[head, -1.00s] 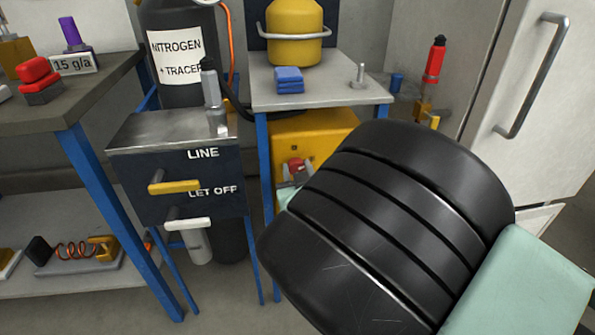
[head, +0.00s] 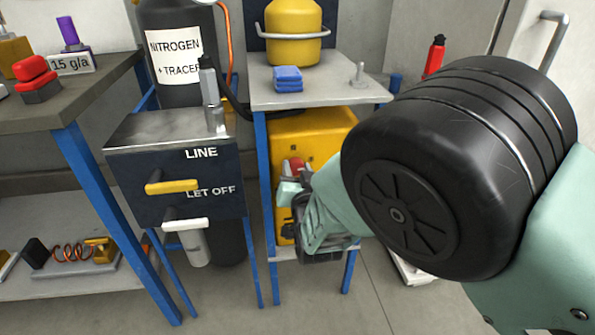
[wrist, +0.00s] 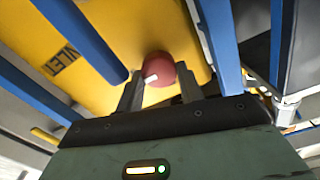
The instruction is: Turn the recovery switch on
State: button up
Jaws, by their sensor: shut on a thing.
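A yellow machine (head: 318,135) stands under the small grey table. A red round knob (head: 293,166) sits on its front. It also shows in the wrist view as a red knob (wrist: 168,72) with a white mark pointing to the lower left. My gripper (wrist: 161,88) has one finger on each side of the knob and is shut on it. In the head view my gripper (head: 294,188) reaches the knob from the right and hides its lower part.
Blue table legs (head: 268,210) stand close to the left of my gripper; a blue bar (wrist: 85,38) crosses the wrist view. A dark panel (head: 172,185) with yellow and white levers is at left. A white fridge-like door (head: 525,40) is at right.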

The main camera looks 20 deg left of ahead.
jog(key=o, duration=1)
jog(key=shift+s, duration=0.1)
jog(key=p+v, duration=0.2)
jog(key=v, duration=1.5)
jog(key=shift+s+p, duration=0.15)
jog(key=shift+p, duration=0.15)
